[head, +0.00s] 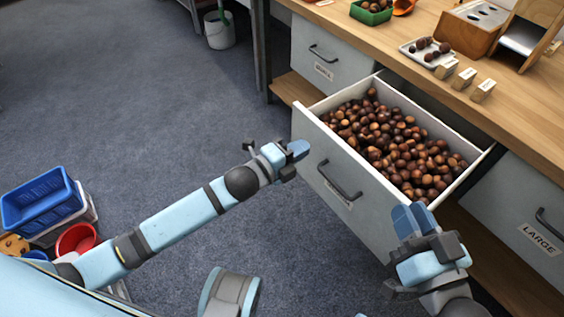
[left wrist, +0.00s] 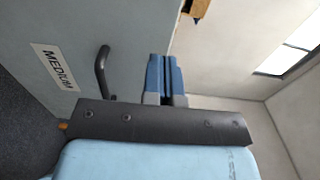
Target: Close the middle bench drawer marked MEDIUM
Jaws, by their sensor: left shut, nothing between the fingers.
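The middle drawer (head: 355,225) is pulled well out of the bench and full of brown chestnuts (head: 390,145). Its grey front has a dark handle (head: 338,182) and a label, which reads MEDIUM (left wrist: 58,67) in the left wrist view. My left gripper (head: 299,150) is shut and empty, near the left end of the drawer front. In the left wrist view its fingers (left wrist: 165,75) are together near the front's edge; I cannot tell whether they touch it. My right gripper (head: 408,220) is in front of the drawer's right end, its fingers seemingly together.
Closed drawers flank it: one at the left (head: 328,60) and one marked LARGE (head: 520,215). On the wooden bench top (head: 510,105) are a tray (head: 425,52) with chestnuts, small label blocks and a green box (head: 371,12). Blue and red bins (head: 42,200) stand on the floor at left.

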